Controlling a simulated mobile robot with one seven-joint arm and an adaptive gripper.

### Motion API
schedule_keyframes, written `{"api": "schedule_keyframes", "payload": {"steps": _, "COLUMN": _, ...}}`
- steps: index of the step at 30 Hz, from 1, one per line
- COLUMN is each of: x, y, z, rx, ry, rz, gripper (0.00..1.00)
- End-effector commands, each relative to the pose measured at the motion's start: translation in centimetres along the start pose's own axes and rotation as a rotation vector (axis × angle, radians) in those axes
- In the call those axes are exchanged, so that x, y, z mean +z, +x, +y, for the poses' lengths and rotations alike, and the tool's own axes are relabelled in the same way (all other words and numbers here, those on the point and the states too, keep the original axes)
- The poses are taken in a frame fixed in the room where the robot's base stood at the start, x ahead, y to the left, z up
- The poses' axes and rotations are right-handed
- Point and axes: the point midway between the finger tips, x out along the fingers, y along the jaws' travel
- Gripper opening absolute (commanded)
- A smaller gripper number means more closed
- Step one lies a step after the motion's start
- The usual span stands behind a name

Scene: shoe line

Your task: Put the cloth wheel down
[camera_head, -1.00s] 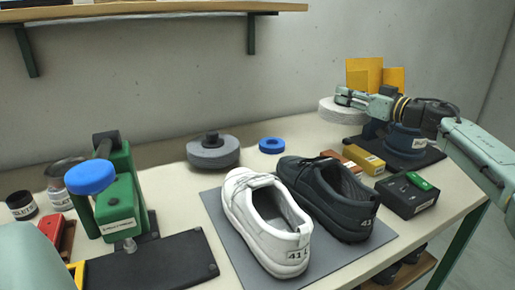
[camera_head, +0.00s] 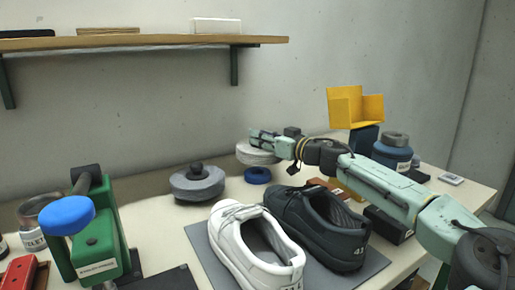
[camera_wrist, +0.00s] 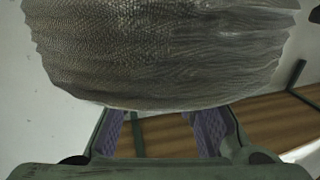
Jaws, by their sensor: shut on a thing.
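The cloth wheel (camera_head: 256,154) is a pale, layered round disc near the wall in the head view. My gripper (camera_head: 265,138) is shut on it, with the arm reaching in from the right. In the wrist view the wheel's ribbed grey edge (camera_wrist: 165,55) fills the upper middle, beyond the two purple-padded fingers (camera_wrist: 162,118). The wheel is behind the blue ring (camera_head: 258,175) and right of a grey wheel with a black knob (camera_head: 197,184). I cannot tell whether its underside touches the bench.
A white shoe (camera_head: 245,245) and a dark shoe (camera_head: 325,235) stand on a grey mat (camera_head: 372,264) in front. A green press with a blue pad (camera_head: 68,215) is at the left. A yellow holder (camera_head: 352,108) and a blue jar (camera_head: 393,153) stand right of the wheel. A shelf (camera_head: 150,41) hangs above.

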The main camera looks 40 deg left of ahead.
Motion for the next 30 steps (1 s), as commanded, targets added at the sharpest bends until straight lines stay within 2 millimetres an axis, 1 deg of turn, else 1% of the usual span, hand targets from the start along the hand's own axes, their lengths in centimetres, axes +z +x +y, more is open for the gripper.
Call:
{"api": "schedule_keyframes", "payload": {"steps": 5, "x": 0.0, "y": 1.0, "z": -0.9, "rx": -0.001, "ry": 0.000, "rz": 0.002, "gripper": 0.00}}
{"api": "schedule_keyframes", "payload": {"steps": 6, "x": 0.2, "y": 1.3, "z": -1.1, "rx": 0.000, "ry": 0.002, "rz": 0.001, "gripper": 0.00}}
{"api": "schedule_keyframes", "payload": {"steps": 9, "x": 2.2, "y": 1.1, "z": -0.9, "rx": 0.001, "ry": 0.006, "rz": 0.002, "gripper": 0.00}}
{"api": "schedule_keyframes", "payload": {"steps": 12, "x": 3.4, "y": 1.1, "z": -0.9, "rx": 0.001, "ry": 0.003, "rz": 0.002, "gripper": 0.00}}
{"api": "schedule_keyframes", "payload": {"steps": 23, "x": 3.7, "y": 1.1, "z": -0.9, "rx": 0.001, "ry": 0.001, "rz": 0.002, "gripper": 0.00}}
{"api": "schedule_keyframes", "payload": {"steps": 24, "x": 3.9, "y": 1.1, "z": -0.9, "rx": 0.001, "ry": 0.000, "rz": 0.001, "gripper": 0.30}}
{"api": "schedule_keyframes", "payload": {"steps": 30, "x": 3.9, "y": 1.1, "z": -0.9, "rx": 0.001, "ry": 0.000, "rz": 0.001, "gripper": 0.43}}
